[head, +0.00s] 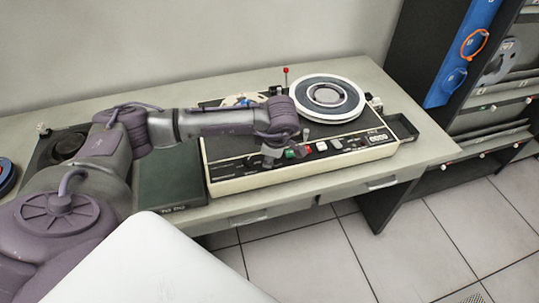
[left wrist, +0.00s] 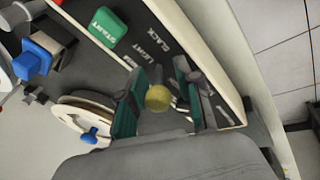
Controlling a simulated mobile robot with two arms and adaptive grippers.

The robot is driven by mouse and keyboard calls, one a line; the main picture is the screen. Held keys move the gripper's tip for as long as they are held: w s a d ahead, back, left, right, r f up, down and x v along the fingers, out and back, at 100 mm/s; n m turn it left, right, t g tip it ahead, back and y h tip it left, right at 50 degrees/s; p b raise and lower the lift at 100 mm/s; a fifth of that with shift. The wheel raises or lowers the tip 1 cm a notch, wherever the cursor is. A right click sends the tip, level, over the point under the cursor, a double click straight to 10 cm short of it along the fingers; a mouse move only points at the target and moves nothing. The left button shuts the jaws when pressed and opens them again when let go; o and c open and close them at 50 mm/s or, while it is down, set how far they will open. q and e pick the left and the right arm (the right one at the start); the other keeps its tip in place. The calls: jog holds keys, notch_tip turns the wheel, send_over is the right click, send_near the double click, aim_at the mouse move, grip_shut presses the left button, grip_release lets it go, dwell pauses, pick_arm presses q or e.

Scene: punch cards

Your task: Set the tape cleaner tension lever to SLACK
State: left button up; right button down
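The tape cleaner (head: 300,176) is a cream-edged machine with a dark top on the bench. My left gripper (head: 274,155) is low over its front panel, left of the coloured buttons. In the left wrist view a round olive-yellow knob (left wrist: 158,98) sits between the two green-padded fingers of the left gripper (left wrist: 163,90). The fingers look open, with a narrow gap on the knob's right. The labels SLACK (left wrist: 160,38) and LIGHT (left wrist: 146,55) show beyond the fingers; a third label is partly covered. My right gripper is not in view.
A large reel (head: 327,98) and a red-knobbed lever (head: 286,71) stand at the back. A dark green box (head: 170,175) is to the left.

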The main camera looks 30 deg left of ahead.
pick_arm(q)
jog(key=v, duration=1.2)
